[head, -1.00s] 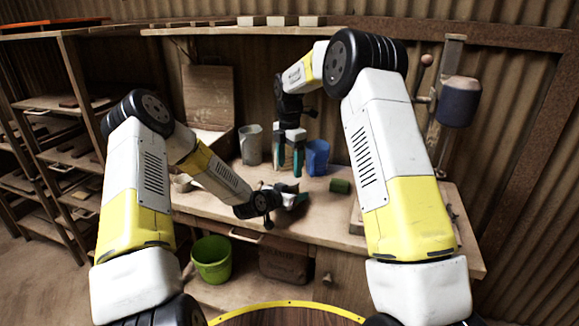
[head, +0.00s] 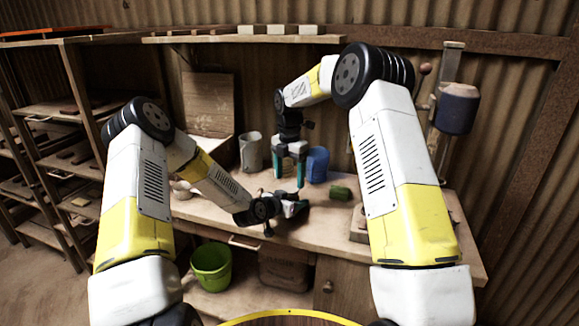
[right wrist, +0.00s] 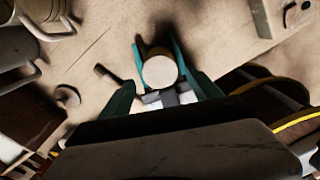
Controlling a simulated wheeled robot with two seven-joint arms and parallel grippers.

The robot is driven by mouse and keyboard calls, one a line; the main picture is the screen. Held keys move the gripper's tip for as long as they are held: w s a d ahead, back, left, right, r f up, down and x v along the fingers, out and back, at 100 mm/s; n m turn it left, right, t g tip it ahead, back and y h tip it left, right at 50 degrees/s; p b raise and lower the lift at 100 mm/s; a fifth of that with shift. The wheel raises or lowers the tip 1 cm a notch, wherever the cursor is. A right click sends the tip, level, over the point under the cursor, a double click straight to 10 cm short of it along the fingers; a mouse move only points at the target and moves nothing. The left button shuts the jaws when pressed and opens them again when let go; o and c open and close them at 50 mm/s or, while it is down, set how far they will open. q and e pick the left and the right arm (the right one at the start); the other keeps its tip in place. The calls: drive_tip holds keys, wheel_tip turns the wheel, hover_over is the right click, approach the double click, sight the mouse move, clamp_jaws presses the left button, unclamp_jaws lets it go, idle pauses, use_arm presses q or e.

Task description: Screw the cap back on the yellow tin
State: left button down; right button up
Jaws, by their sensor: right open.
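My right gripper (head: 290,178) points down over the bench, its teal fingers apart. In the right wrist view a round, pale-topped thing (right wrist: 159,72) stands between teal fingers. I cannot tell whether it is the tin or its cap, and its yellow colour does not show. My left gripper (head: 292,208) is low over the bench, just below the right one in the head view. Its jaws are too small and dark to read. No yellow tin can be made out in the head view.
A grey cup (head: 250,152) and a blue cup (head: 317,164) stand behind the right gripper. A green piece (head: 340,193) lies to the right on the bench (head: 215,212). A green bucket (head: 211,267) is below. A lever press (head: 455,108) is at right.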

sight(289, 188)
drive_tip(key=shift+f, duration=1.6)
drive_tip(key=c, duration=1.5)
drive_tip(key=m, duration=0.3)
drive_tip(key=o, duration=1.6)
